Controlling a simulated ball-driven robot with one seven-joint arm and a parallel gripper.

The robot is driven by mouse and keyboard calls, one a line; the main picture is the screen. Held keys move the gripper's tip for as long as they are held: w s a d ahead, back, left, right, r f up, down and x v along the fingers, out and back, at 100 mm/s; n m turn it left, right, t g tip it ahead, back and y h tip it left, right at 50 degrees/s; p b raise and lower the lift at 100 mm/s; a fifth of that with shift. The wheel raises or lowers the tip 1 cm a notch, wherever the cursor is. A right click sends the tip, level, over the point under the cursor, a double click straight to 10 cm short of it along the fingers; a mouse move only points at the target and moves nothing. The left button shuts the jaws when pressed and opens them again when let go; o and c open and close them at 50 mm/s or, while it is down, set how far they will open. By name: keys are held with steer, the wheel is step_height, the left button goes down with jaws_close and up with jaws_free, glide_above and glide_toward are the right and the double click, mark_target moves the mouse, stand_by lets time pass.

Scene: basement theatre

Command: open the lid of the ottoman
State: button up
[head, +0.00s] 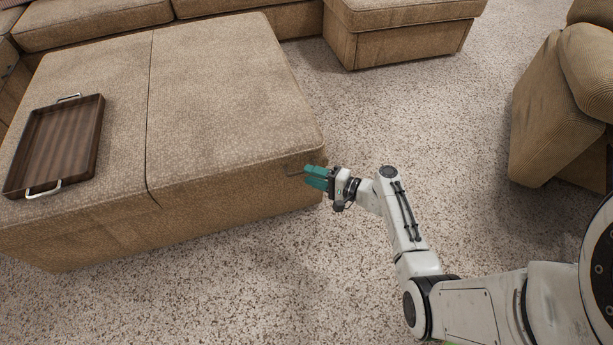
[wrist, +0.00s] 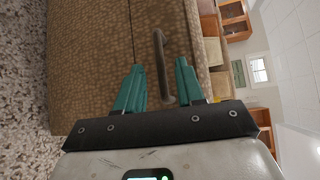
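The ottoman (head: 285,100) is a large tan fabric block with a seam dividing its top in two; its lid looks closed. A thin curved handle (head: 293,173) sits on its near side by the right corner. My gripper (head: 307,175), with teal fingers, is at that corner, beside the handle. In the wrist view the handle (wrist: 160,45) runs between the two open fingers of my gripper (wrist: 160,67), with gaps to either side. The ottoman's side (wrist: 95,60) fills the left of that view. Whether the fingers touch the handle cannot be told.
A dark wooden tray (head: 60,145) with metal handles lies on the ottoman's left half. A tan sofa (head: 90,22) and a footrest seat (head: 400,35) stand behind. An armchair (head: 565,105) is at right. Carpet (head: 430,130) between them is clear.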

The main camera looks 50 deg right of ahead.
steer(key=shift+x, duration=1.3)
steer(key=shift+c, duration=0.3)
jaws_close()
